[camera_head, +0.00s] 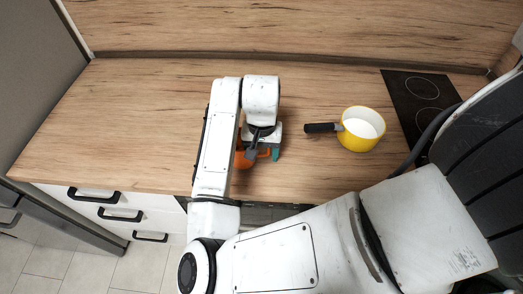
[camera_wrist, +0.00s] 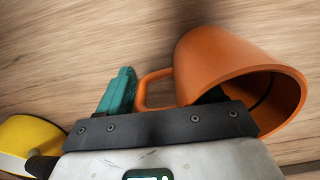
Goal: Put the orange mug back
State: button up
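The orange mug (camera_head: 241,160) is on the wooden counter, mostly hidden under my arm in the head view. In the wrist view the mug (camera_wrist: 225,60) is large, with its open rim towards the camera and its handle on the left. My gripper (camera_wrist: 165,95) is right at the mug, its fingers apart. The teal finger is just left of the handle, with the handle between the fingers. The teal fingertip also shows in the head view (camera_head: 276,154).
A yellow pot (camera_head: 362,130), white inside, stands right of my gripper, its dark handle pointing towards it. A black hob (camera_head: 415,92) is at the right. The counter (camera_head: 130,115) is clear on the left. A wooden splashback (camera_head: 300,25) runs behind.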

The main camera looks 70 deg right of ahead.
jog(key=shift+o, duration=0.8)
notch_tip(320, 180, up, 12)
jog(key=shift+r+p, duration=0.15)
jog(key=shift+p, duration=0.3)
dwell(1.1)
